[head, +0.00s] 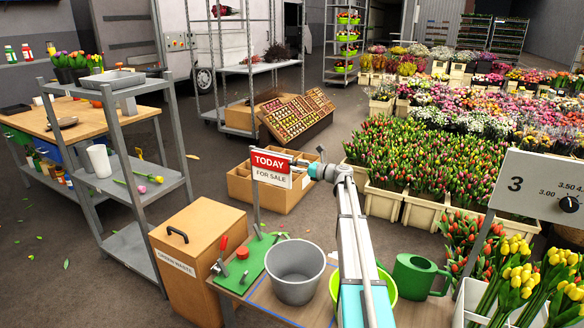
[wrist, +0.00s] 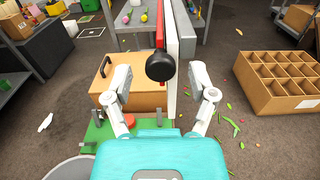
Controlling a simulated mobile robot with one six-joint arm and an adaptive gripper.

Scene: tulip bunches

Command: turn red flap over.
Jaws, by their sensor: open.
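The red flap (head: 270,161) reads TODAY and hangs on the upper half of a white FOR SALE sign (head: 271,179) on a post. In the wrist view the red flap (wrist: 160,25) and the white sign (wrist: 173,45) show almost edge-on. A round black knob (wrist: 160,67) stands at their near edge. My gripper (head: 302,165) is at the right side of the sign. In the wrist view my gripper (wrist: 161,80) is open, with one finger on each side of the knob and apart from it.
Below are a green board (head: 243,263) with levers, a grey bucket (head: 295,271) and a brown green-waste bin (head: 199,257). A divided wooden crate (head: 277,196) lies on the floor behind the sign. A green watering can (head: 420,276) stands right of my arm.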

